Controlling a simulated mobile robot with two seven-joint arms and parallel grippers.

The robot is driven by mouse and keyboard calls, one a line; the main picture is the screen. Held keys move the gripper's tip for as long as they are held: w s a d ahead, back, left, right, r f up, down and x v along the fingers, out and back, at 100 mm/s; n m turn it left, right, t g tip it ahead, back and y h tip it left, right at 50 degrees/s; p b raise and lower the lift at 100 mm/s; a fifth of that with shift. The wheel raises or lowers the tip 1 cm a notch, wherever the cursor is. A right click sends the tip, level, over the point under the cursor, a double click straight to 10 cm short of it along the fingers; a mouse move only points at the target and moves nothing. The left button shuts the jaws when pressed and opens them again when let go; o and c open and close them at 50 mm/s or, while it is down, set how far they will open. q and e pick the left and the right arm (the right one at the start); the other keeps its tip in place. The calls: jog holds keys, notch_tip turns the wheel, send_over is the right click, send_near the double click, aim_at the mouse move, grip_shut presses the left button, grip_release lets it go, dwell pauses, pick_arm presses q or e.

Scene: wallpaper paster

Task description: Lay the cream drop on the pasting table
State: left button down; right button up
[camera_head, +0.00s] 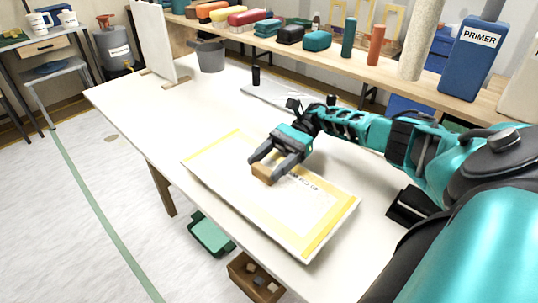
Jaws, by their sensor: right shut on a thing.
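A flat cream panel (225,172) with yellow bands along its edges and dark lettering near its right part lies on the white pasting table (130,105). I cannot tell whether this panel is the cream drop. My right gripper (265,169) reaches in from the right and is shut on a small tan block (264,175) over the panel's middle. The block looks to be at the panel's surface, but contact is hard to tell. The gripper and arm hide part of the panel. My left gripper is out of view.
A grey bucket (211,56), a small black cylinder (256,76) and a flat metal plate (262,94) are at the table's back. A white upright panel (152,42) stands at back left. The table's left is clear.

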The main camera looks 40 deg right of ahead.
notch_tip(320, 180, down, 3)
jog(key=shift+r+b, duration=0.15)
jog(key=shift+b, duration=0.25)
jog(key=shift+f, duration=0.35)
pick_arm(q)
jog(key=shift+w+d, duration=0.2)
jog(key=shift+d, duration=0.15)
pick_arm(e)
jog(key=shift+f+b, duration=0.3)
jog(key=shift+b, duration=0.15)
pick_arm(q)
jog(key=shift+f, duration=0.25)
pick_arm(e)
jog(key=o, duration=1.2)
jog(key=shift+r, duration=0.1)
jog(key=shift+c, duration=0.2)
